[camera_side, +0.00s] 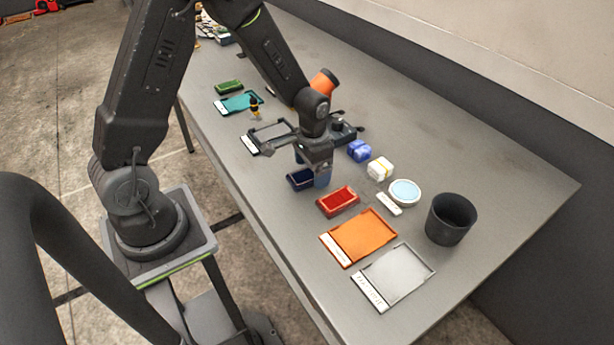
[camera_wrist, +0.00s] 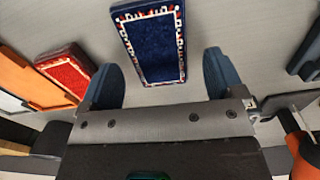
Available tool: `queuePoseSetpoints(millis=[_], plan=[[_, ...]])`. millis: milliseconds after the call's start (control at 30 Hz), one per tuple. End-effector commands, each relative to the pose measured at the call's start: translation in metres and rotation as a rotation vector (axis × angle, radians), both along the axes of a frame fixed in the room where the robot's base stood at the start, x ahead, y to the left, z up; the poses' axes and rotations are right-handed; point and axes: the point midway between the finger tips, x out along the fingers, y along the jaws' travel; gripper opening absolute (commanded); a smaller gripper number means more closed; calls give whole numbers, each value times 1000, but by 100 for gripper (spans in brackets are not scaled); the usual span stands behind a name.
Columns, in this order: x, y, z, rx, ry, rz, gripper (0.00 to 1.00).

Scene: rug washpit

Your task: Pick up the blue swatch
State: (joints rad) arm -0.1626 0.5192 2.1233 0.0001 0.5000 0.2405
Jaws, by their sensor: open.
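The blue swatch (camera_side: 299,180) is a small dark blue rug piece with a patterned red and white border. It lies flat on the grey table, and in the wrist view the blue swatch (camera_wrist: 152,45) shows at top centre, slightly tilted, between the two blue fingers. My gripper (camera_side: 318,172) points down at the swatch in the side view and partly covers its right side. In the wrist view my gripper (camera_wrist: 160,62) is open and empty, with a gap on both sides of the swatch. I cannot tell the exact height of the fingertips above the table.
A red swatch (camera_side: 338,201), orange tray (camera_side: 358,238) and grey tray (camera_side: 397,272) lie nearer the camera. A blue bundle (camera_side: 359,151), white block (camera_side: 380,168), round dish (camera_side: 404,192) and black cup (camera_side: 451,220) stand right. A dark tray (camera_side: 270,132), teal tray (camera_side: 232,103) and green swatch (camera_side: 229,87) lie beyond.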

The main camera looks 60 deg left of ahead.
Motion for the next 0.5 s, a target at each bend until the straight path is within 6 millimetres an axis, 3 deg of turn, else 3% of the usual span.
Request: queuePoseSetpoints(millis=[333, 500], plan=[[0, 0, -8, 0, -1, 0, 86], [0, 0, -8, 0, -1, 0, 70]])
